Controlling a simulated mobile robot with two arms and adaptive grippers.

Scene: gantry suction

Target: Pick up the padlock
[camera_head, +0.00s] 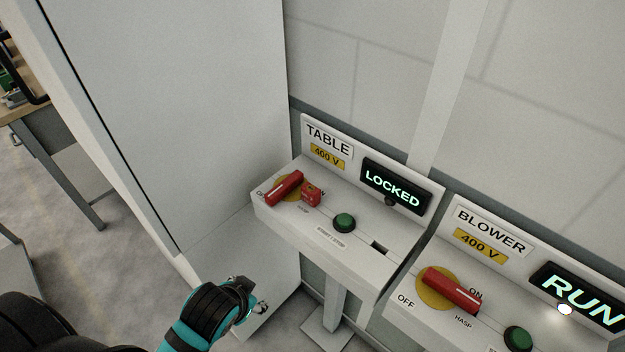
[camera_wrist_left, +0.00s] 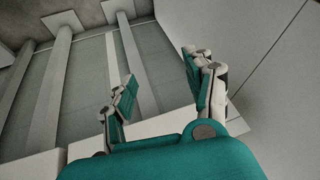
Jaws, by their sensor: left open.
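A small red block that looks like the padlock (camera_head: 311,193) sits on the TABLE switch box (camera_head: 290,228), just right of the red rotary handle (camera_head: 284,187). Its shackle is too small to make out. My left gripper (camera_head: 256,300) is low in front of the box, below and to the left of the padlock and apart from it. In the left wrist view the left gripper (camera_wrist_left: 160,78) has its fingers spread with nothing between them. The padlock does not show clearly there. My right gripper is out of view.
The TABLE display (camera_head: 395,187) reads LOCKED; a green button (camera_head: 344,222) sits before it. The BLOWER box (camera_head: 410,318) at right has a red handle (camera_head: 452,291) and a RUN display (camera_head: 583,297). A tall pale cabinet (camera_head: 190,90) stands close on the left.

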